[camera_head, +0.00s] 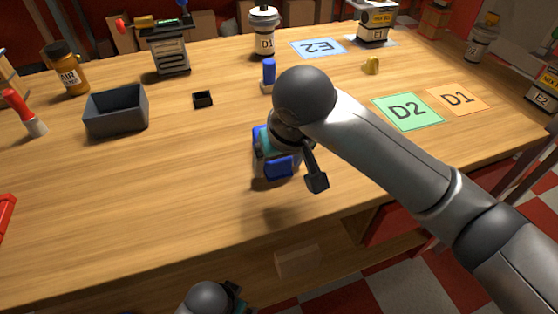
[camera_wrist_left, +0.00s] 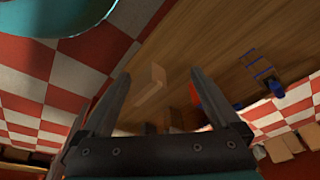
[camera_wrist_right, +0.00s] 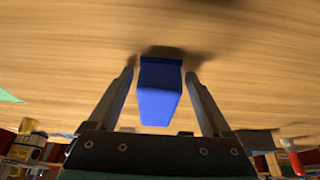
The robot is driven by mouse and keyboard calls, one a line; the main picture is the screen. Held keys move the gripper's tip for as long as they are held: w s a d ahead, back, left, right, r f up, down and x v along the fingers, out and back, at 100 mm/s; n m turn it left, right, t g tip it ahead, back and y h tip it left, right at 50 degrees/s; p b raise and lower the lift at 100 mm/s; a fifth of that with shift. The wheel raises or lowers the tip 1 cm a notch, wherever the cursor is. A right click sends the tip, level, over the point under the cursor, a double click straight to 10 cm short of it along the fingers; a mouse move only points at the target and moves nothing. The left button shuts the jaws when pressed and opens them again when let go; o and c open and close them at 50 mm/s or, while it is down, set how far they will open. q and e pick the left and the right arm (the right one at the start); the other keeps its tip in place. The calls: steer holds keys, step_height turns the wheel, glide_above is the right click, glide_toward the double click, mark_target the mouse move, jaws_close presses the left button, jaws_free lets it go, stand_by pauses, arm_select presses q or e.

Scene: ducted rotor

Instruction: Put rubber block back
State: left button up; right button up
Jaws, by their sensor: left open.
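A blue block, which I take as the rubber block (camera_wrist_right: 160,92), is between the two fingers of my right gripper (camera_wrist_right: 160,75) in the right wrist view. The fingers are close on both its sides, so it looks held just above the wooden table. Blue also shows by this gripper (camera_head: 278,167) in the head view, where my wrist hides most of the fingers. Another blue piece (camera_head: 268,72) stands upright on a small base farther back. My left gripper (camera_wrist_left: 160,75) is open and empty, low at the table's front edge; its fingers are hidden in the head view.
A dark grey bin (camera_head: 116,110) and a small black tray (camera_head: 203,99) stand at the left.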

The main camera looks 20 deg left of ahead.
steer(key=shift+o, duration=0.5)
arm_select(q)
steer(key=shift+s, duration=0.1)
arm_select(e)
steer(key=shift+r, duration=0.25)
arm_select(q)
steer(key=s+a+f+p, duration=0.2)
steer(key=s+f+p, duration=0.1)
steer(key=f, duration=0.4)
steer(key=shift+s+g+p, duration=0.3)
steer(key=shift+s+p, duration=0.05)
arm_select(e)
steer(key=v, duration=1.1)
steer(key=shift+r, duration=0.35)
arm_select(q)
steer(key=shift+a, duration=0.1)
arm_select(e)
steer(key=shift+s, duration=0.15)
